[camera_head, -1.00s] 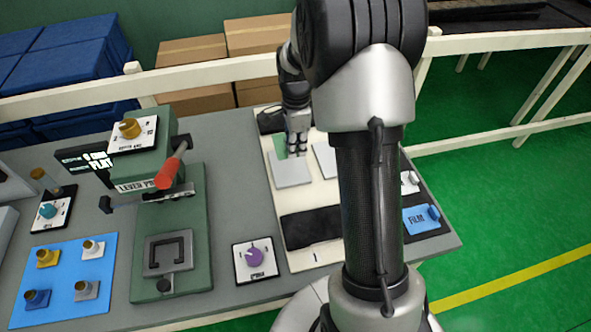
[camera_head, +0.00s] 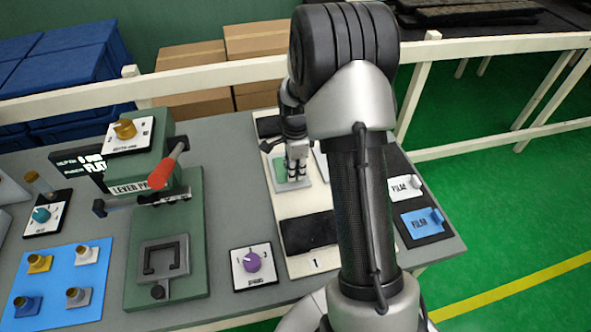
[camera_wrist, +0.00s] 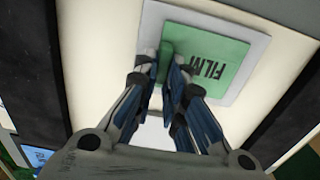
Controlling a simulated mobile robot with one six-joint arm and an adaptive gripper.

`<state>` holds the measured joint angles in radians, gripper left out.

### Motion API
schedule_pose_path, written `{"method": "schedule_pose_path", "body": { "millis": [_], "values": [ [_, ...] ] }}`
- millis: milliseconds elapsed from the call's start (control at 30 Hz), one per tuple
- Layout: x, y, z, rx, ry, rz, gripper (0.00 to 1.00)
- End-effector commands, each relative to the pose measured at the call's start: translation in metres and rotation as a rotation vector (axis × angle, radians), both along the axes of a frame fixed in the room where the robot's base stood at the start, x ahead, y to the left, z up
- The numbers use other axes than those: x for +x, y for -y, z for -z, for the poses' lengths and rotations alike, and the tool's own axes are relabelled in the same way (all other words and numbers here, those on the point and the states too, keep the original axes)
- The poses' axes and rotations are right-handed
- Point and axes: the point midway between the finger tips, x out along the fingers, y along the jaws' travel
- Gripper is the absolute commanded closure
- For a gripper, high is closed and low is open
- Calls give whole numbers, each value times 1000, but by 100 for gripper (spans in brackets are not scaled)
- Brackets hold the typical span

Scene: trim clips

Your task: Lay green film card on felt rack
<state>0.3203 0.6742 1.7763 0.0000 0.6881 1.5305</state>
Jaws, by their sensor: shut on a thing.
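The green film card (camera_wrist: 215,58), lettered FILM, lies flat over a light grey square pad (camera_wrist: 257,40) in the wrist view; I cannot tell whether it touches the pad. My gripper (camera_wrist: 172,78) is shut on the raised green tab of the card. In the head view my gripper (camera_head: 297,172) is at the left grey pad, with part of the green card (camera_head: 281,168) showing beside the fingers. A dark rack (camera_head: 437,238) at the right holds a white film card (camera_head: 403,188) and a blue one (camera_head: 421,223); I cannot tell whether it is the felt rack.
The cream board (camera_head: 310,263) bears the pads and a black strip (camera_head: 308,232). A green lever press (camera_head: 160,215) stands left, with a purple dial (camera_head: 252,261) between. A blue mat (camera_head: 58,283) with several knobbed pieces lies far left.

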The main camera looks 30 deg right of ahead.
Motion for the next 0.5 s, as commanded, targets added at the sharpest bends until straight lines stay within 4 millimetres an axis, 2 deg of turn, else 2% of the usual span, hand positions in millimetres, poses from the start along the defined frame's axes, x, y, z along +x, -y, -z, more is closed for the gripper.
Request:
{"method": "schedule_pose_path", "body": {
  "millis": [33, 67, 300, 500],
  "values": [
    [0, 0, 3, 0, -1, 0, 100],
    [0, 0, 3, 0, -1, 0, 88],
    [0, 0, 2, 0, -1, 0, 72],
    [0, 0, 2, 0, -1, 0, 69]
  ]
}}
